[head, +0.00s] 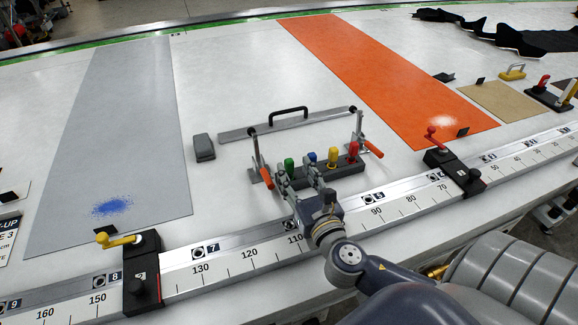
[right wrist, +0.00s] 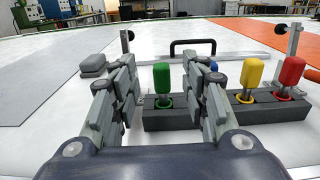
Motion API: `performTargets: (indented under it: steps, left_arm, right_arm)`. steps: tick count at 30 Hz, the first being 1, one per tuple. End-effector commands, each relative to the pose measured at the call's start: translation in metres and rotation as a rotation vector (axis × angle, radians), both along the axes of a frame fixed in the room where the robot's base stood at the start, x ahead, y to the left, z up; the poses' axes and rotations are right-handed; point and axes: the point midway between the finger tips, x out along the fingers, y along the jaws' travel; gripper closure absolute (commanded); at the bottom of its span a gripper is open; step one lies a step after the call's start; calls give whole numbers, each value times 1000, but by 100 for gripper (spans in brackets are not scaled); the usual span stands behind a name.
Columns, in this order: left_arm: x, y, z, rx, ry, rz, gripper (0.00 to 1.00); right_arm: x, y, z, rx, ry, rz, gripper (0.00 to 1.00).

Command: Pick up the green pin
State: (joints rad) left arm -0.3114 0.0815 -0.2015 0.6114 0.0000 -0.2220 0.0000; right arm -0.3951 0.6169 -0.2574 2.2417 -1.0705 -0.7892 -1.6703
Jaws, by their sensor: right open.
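The green pin (head: 289,165) stands upright at the left end of a dark block (head: 345,168), which holds a row of coloured pins. My right gripper (head: 300,170) is open and empty, reaching in over the ruler rail from the front. It also fills the lower middle of the right wrist view (right wrist: 160,65). My left gripper is in neither view.
A blue pin (head: 312,157), a yellow pin (head: 333,154) and a red pin (head: 353,149) share the block. Orange-handled clamps (head: 266,177) flank it, with a black-handled bar (head: 289,122) behind. A ruler rail (head: 225,262) runs along the front. A grey box (head: 203,147) sits to the left.

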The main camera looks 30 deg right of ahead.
Motion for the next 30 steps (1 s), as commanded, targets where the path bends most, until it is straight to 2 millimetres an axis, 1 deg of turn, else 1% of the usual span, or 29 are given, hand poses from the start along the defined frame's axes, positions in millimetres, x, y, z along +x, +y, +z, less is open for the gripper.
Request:
performTargets:
  steps: [4,6,8,10,13,20,21,23,24,26,30]
  left_arm:
    - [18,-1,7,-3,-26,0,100]
    - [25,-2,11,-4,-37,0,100]
    - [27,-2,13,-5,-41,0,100]
    - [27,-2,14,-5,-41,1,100]
    - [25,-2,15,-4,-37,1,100]
    - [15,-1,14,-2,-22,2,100]
    - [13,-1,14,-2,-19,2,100]
    - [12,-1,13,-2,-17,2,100]
    - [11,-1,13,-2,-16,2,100]
    - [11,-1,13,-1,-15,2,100]
    - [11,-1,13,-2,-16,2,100]
  right_arm:
    - [15,-4,-1,0,0,0,58]
    - [25,-7,-2,1,0,-1,58]
    - [34,-9,-3,1,0,-1,58]
    - [42,-11,-4,1,0,0,58]
    - [49,-13,-5,1,2,0,58]
    - [50,-13,-6,3,2,0,58]
    - [50,-13,-6,3,2,0,63]
    - [50,-13,-6,3,2,0,76]
    - [50,-13,-6,3,2,0,86]
    - [50,-13,-6,3,2,0,99]
    - [50,-13,-6,2,1,0,100]
